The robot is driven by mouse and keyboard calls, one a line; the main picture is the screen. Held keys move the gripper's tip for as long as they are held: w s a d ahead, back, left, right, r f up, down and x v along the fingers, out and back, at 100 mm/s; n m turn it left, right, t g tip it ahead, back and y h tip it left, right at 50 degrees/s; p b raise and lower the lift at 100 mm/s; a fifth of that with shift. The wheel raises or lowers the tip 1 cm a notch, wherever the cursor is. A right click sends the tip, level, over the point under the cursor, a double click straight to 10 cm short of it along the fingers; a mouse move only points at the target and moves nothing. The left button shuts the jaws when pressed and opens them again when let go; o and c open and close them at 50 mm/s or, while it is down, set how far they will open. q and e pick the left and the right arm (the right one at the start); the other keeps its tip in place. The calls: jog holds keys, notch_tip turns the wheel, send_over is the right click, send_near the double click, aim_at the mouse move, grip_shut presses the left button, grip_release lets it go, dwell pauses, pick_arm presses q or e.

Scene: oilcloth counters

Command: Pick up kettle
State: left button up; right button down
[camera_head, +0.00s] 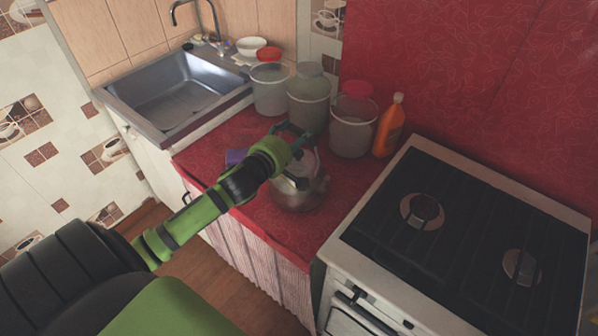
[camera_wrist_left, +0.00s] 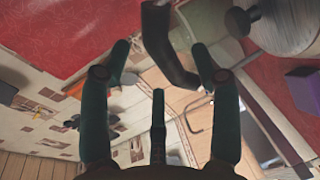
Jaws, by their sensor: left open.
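The kettle (camera_head: 298,196) is a rounded metal pot standing on the red counter between the sink and the stove. My left gripper (camera_head: 291,131) is over its top and hides part of it in the head view. In the left wrist view, the open fingers of the left gripper (camera_wrist_left: 160,62) stand around a dark curved bar, which looks like the kettle's handle (camera_wrist_left: 167,48). I cannot tell whether they touch it. The kettle's metal lid (camera_wrist_left: 287,28) with a black knob shows at the upper right there. My right gripper is not in view.
Several containers, including a clear jar (camera_head: 309,100) and a red-lidded one (camera_head: 352,128), stand close behind the kettle. An orange bottle (camera_head: 390,126) is beside them. A purple object (camera_head: 235,156) sits left of the kettle. The stove (camera_head: 465,225) is at the right, the sink (camera_head: 180,95) at the left.

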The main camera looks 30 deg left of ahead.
aim_at(300, 131)
pick_arm(q)
jog(key=shift+p+x, duration=0.3)
jog(key=shift+x, duration=1.5)
jog(key=shift+s+d, duration=0.1)
grip_shut()
jog(key=shift+r, duration=0.25)
jog(key=shift+r, duration=0.1)
